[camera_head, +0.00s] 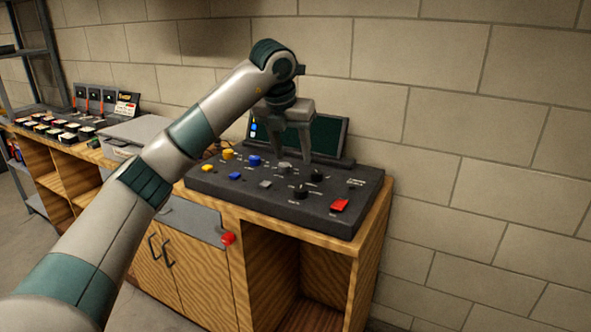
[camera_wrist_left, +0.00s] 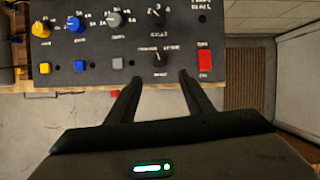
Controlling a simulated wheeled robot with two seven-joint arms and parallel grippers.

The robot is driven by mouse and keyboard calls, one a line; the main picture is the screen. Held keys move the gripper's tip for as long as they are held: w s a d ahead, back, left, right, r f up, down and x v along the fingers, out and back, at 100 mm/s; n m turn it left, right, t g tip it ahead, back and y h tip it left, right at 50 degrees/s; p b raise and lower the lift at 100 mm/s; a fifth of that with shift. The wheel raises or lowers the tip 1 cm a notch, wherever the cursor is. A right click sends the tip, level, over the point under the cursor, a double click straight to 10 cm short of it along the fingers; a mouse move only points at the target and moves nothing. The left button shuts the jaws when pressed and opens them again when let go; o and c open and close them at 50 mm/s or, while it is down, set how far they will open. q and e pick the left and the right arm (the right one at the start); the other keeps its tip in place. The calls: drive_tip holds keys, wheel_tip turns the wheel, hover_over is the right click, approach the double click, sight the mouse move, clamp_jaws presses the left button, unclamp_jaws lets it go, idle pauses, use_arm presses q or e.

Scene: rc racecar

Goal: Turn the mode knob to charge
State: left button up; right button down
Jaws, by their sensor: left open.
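The charger panel (camera_head: 325,217) is a dark sloped box on a wooden bench. Its front row ends in a black knob (camera_head: 300,191) beside a red switch (camera_head: 340,205); this looks like the mode knob, though its lettering is too small to read surely. The knob also shows in the left wrist view (camera_wrist_left: 160,57). A second black knob (camera_head: 317,175) sits behind it. My left gripper (camera_head: 294,163) is open and empty, above the panel with fingers pointing down.
Yellow (camera_head: 228,154), blue (camera_head: 254,160) and grey (camera_head: 284,167) knobs line the back row, with small coloured buttons in front. A dark screen (camera_head: 328,136) stands behind the panel. A red knob-like part (camera_head: 228,239) sits on the bench front. Block wall lies behind.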

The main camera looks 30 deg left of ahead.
use_arm(q)
drive_tip(key=v, duration=0.4)
use_arm(e)
drive_tip(key=shift+s+f, duration=0.1)
drive_tip(key=shift+s, duration=0.75)
drive_tip(key=shift+w+d, duration=0.1)
drive_tip(key=shift+w, duration=0.15)
